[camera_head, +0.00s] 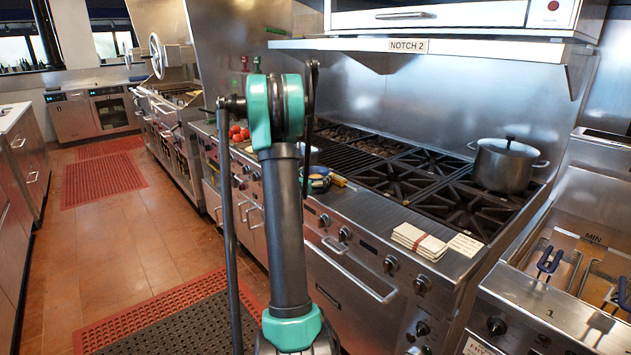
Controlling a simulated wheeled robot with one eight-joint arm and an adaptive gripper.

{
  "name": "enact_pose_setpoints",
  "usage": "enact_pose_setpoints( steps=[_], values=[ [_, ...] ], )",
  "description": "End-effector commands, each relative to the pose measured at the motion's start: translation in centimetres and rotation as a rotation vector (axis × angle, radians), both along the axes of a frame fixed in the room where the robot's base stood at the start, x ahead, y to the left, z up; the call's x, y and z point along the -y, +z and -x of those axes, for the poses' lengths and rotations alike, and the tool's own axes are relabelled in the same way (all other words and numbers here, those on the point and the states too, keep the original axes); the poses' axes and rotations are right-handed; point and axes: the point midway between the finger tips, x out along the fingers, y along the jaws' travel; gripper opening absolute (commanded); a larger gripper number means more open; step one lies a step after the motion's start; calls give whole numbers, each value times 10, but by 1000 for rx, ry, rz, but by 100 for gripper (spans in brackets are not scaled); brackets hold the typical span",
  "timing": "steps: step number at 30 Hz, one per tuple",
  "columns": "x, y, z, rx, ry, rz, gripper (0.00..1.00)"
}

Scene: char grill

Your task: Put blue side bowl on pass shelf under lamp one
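A small blue bowl-like item (319,171) sits on the front ledge of the range, just right of my arm. It is small and partly crowded by a dark round dish in front of it, so I cannot be sure it is the blue side bowl. My arm stands upright in the middle of the view, with teal joints. My gripper is not visible. No lamp and no shelf marked as the pass shelf can be made out.
The range (375,205) has black grates and a lidded steel pot (505,165). Folded towels (420,241) lie on its front ledge. A steel shelf labelled NOTCH 2 (480,50) hangs above. Fryers (560,310) stand at right. The tiled aisle (110,240) at left is free, with mats.

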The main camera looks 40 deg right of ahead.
Motion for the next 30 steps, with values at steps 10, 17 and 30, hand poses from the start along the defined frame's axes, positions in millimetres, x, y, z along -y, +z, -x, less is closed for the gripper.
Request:
enact_pose_setpoints(
  steps=[10, 17, 30],
  values=[
    [0, 0, 0, 0, 0, 0, 54],
    [0, 4, 0, 0, 0, 0, 54],
    [-26, 15, 13, 0, 2, 0, 54]
  ],
)
